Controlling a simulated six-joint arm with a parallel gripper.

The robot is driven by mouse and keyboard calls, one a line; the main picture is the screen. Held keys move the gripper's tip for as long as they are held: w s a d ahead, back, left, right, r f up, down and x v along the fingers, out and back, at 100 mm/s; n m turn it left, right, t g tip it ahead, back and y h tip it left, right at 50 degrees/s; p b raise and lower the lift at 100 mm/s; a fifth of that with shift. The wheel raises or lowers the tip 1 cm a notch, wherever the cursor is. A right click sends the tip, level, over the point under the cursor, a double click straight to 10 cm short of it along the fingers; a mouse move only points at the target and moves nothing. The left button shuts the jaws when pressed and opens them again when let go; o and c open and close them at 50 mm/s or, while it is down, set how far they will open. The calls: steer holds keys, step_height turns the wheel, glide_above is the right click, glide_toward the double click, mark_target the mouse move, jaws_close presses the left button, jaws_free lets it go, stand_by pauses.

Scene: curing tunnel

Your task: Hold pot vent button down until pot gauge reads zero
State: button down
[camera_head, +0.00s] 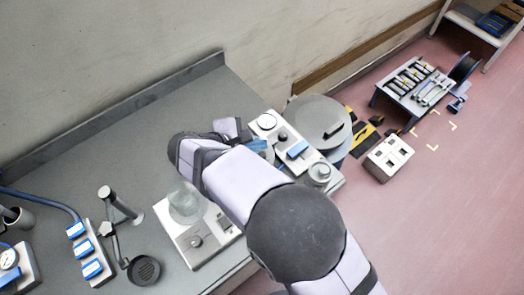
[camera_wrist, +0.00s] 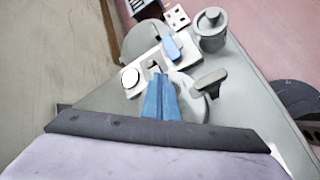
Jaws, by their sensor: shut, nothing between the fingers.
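A pale control panel (camera_head: 277,156) sits at the right end of the grey bench, beside a large grey round pot (camera_head: 320,115) with a dark handle on its lid. The panel carries a white round gauge (camera_head: 266,121), a small dark knob or button (camera_head: 282,137) and a blue rocker (camera_head: 298,149). The gauge also shows in the wrist view (camera_wrist: 130,78), but its reading is too small to tell. My gripper (camera_wrist: 159,77) is shut and empty, its blue fingertips at the small dark button (camera_wrist: 154,66). I cannot tell whether they touch or press it.
A grey capped cylinder (camera_head: 319,174) stands at the panel's right end. A glass jar (camera_head: 186,203) on a pale base, a jointed lamp-like arm (camera_head: 118,205) and blue switches (camera_head: 84,249) stand to the left. The bench's back middle is clear.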

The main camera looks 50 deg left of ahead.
step_height(320, 180, up, 3)
steer(key=shift+r+p, duration=0.15)
steer(key=shift+p, duration=0.75)
steer(key=w+d+m+g+h, duration=0.25)
steer(key=w+d+m, duration=0.45)
steer(key=d, duration=0.7)
steer(key=w+d+m+g+h, duration=0.25)
steer(key=w+d+m, duration=0.25)
steer(key=w+d, duration=0.65)
steer(key=s+d+m+g+y, duration=0.1)
steer(key=s+d+m, duration=0.3)
steer(key=d, duration=0.4)
steer(key=s+d+f+m+g+y, duration=0.1)
steer(key=s+d+m, duration=0.3)
steer(key=d, duration=0.5)
steer(key=s+d+f+m+g+y+b, duration=0.1)
steer(key=s+d+m, duration=0.3)
steer(key=d+m, duration=0.4)
steer(key=shift+d+f+g+y, duration=0.15)
steer(key=shift+f+g+y, duration=0.05)
steer(key=shift+g+y, duration=0.35)
